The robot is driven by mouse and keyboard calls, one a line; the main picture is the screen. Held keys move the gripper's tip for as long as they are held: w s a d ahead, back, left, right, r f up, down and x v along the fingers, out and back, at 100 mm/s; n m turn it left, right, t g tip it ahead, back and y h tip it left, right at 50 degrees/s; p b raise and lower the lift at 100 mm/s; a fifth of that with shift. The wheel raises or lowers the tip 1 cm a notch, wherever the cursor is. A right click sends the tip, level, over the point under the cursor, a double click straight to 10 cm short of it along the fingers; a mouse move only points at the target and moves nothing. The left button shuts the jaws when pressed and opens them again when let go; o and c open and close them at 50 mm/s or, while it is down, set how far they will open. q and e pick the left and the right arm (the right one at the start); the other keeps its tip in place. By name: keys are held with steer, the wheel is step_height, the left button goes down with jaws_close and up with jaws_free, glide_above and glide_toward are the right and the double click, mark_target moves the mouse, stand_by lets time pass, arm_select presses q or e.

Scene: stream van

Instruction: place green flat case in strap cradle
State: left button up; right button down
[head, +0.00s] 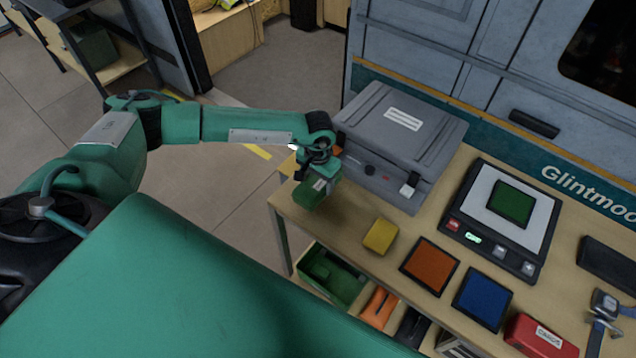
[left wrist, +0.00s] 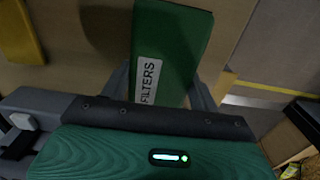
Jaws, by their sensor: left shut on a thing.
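My left gripper (head: 318,168) is shut on the green flat case (head: 312,194), at the left end of the workbench near the grey box. In the left wrist view the green case (left wrist: 178,40) lies between the two fingers (left wrist: 166,92) and bears a white label reading FILTERS. I cannot tell whether the case touches the bench top. A blue strap with a metal buckle (head: 605,305) is at the right edge of the head view; it looks like part of the strap cradle, which is cut off. My right gripper is not in view.
The bench (head: 345,222) holds a grey box (head: 398,140), a yellow block (head: 380,236), orange (head: 430,266) and blue (head: 482,299) pads, a device with a green square (head: 513,203), a red case (head: 538,338) and a dark item (head: 608,262). A green bin (head: 335,275) sits below.

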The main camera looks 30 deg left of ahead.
arm_select(q)
steer(key=shift+f, duration=1.3)
steer(key=shift+f, duration=0.2)
steer(key=o, duration=1.2)
steer(key=shift+r, duration=0.1)
